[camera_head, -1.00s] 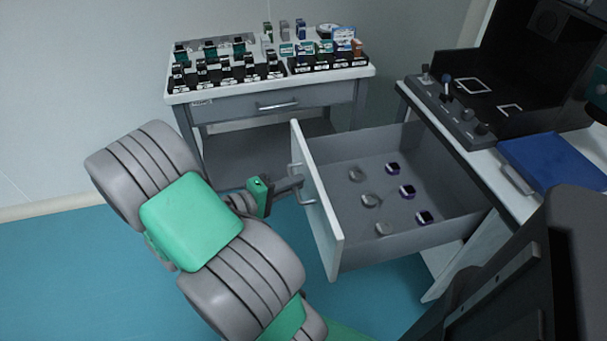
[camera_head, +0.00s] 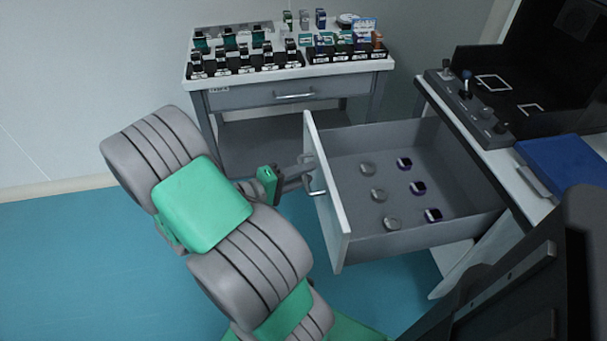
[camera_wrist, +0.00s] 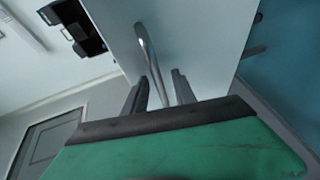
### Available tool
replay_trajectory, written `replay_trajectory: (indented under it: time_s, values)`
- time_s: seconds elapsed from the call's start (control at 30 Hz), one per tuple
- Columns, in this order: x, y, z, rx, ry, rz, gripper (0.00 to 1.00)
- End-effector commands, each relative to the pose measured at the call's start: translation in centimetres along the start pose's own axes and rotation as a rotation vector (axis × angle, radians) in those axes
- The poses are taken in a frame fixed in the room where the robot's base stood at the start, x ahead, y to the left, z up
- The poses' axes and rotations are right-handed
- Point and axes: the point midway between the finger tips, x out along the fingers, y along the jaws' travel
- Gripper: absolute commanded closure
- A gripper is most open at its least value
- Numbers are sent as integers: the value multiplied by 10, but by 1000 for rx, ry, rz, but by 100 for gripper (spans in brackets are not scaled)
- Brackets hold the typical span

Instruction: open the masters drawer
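The drawer (camera_head: 336,225) is pulled far out from under the right-hand table, its light front panel facing left. Several small round pieces, some grey and some dark purple, lie on its floor. Its metal bar handle (camera_head: 319,191) is on the front panel; it also shows in the wrist view (camera_wrist: 146,50). My gripper (camera_head: 304,170) is at the handle. In the wrist view its two fingers (camera_wrist: 158,88) stand apart with the handle's end between them and visible gaps beside the bar, so it looks open. I cannot read any label on this drawer.
A white-topped table (camera_head: 290,77) with small boxed items and a shut drawer (camera_head: 270,95) stands at the back. The right-hand table carries a black panel with knobs (camera_head: 470,105) and a blue item (camera_head: 565,163). Blue floor (camera_head: 60,260) is clear at left.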

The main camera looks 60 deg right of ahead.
Motion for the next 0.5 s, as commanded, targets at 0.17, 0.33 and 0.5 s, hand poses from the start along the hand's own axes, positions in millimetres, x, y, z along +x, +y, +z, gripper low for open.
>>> replay_trajectory:
  time_s: [0.17,0.33,0.5]
  values:
    - [-16,3,-2,-3,5,0,67]
    - [-52,6,-2,-4,6,1,67]
    - [-76,3,-1,-1,3,1,67]
